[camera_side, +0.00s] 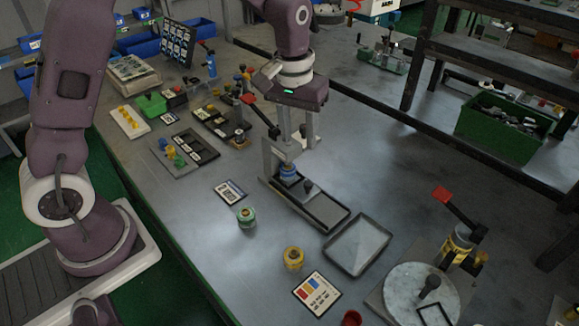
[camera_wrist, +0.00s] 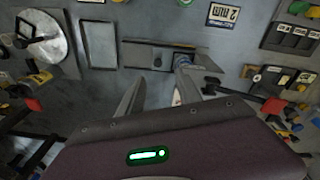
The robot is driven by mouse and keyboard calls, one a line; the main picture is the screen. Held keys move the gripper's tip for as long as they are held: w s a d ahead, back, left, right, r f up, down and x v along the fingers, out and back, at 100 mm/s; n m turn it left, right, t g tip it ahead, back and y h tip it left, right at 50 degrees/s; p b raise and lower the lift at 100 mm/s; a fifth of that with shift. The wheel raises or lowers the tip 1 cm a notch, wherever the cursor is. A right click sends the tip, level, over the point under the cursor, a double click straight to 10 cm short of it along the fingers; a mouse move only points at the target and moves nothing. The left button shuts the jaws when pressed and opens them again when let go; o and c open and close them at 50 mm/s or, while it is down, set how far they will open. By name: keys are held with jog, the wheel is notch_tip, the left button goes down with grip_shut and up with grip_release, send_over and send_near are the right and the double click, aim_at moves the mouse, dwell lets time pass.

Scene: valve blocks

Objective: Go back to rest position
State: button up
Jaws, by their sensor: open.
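My gripper (camera_side: 297,138) is open, its two fingers pointing down over the metal fixture (camera_side: 333,219). A blue-topped valve block (camera_side: 288,170) sits at the far end of this fixture, just below the fingers. Whether a finger touches it I cannot tell from the side view. In the wrist view my gripper (camera_wrist: 158,82) shows its fingers spread apart with nothing between them. There the blue block (camera_wrist: 183,60) is in the fixture (camera_wrist: 150,54), beyond the tip of the right finger.
A green block (camera_side: 246,216) and a yellow block (camera_side: 293,258) stand on the table. An empty grey tray (camera_side: 357,245) lies beside the fixture. A red-handled clamp (camera_side: 455,215) stands by a round plate (camera_side: 410,290). Another red lever (camera_side: 248,98) rises left of my gripper.

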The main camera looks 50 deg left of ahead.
jog(key=s+r+m+t, duration=0.1)
jog(key=s+r+t, duration=0.1)
jog(key=s+r, duration=0.75)
jog(key=s+a+r+m+t, duration=0.1)
jog(key=s+r+m+t, duration=0.1)
jog(key=s, duration=1.4)
jog(key=shift+a+r+m+t, duration=0.15)
jog(key=shift+r+m+t, duration=0.2)
jog(key=shift+r, duration=0.25)
